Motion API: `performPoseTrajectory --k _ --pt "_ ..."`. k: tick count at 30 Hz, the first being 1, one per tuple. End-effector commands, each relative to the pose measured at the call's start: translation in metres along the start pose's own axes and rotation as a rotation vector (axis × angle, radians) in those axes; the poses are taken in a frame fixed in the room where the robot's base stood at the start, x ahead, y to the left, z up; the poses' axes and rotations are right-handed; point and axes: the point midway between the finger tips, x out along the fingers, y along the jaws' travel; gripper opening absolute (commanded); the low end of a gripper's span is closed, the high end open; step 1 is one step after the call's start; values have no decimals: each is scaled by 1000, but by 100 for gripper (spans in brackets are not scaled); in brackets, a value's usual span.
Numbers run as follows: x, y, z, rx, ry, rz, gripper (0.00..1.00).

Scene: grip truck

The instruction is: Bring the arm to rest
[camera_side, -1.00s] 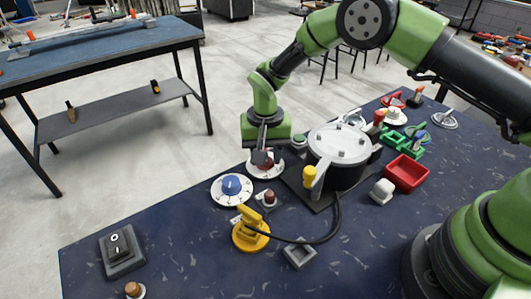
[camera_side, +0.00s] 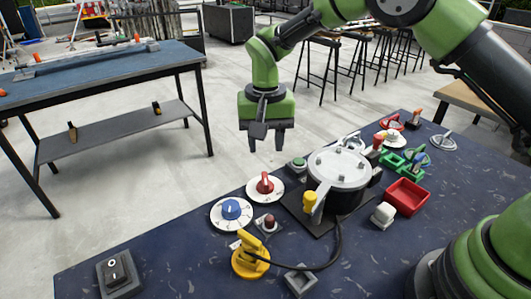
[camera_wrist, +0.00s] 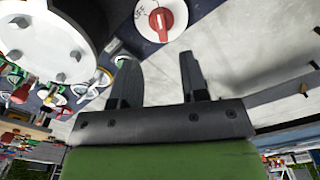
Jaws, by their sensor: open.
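My gripper (camera_side: 266,140) is open and empty in the side view. It hangs in the air above and beyond the table's far edge, with its fingers pointing down. Below it on the table is a white dial with a red knob (camera_side: 265,184), apart from the fingers. In the wrist view the two fingers (camera_wrist: 158,78) are spread with nothing between them. The red knob (camera_wrist: 161,20) shows past the fingertips at the top.
A blue knob dial (camera_side: 231,210), a yellow device (camera_side: 250,256), a round metal-lidded drum (camera_side: 340,168), a red tray (camera_side: 407,196) and a black switch box (camera_side: 117,272) stand on the dark blue table (camera_side: 180,265). Another workbench (camera_side: 100,67) stands at the back left.

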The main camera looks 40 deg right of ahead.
Motion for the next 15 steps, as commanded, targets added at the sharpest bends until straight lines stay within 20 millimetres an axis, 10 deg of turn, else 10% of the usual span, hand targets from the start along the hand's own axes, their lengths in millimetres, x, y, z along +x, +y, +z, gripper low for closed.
performPoseTrajectory --k 10,15 --pt "-4 0 0 -1 2 -4 40" --pt "-40 10 2 -12 30 -51 40"
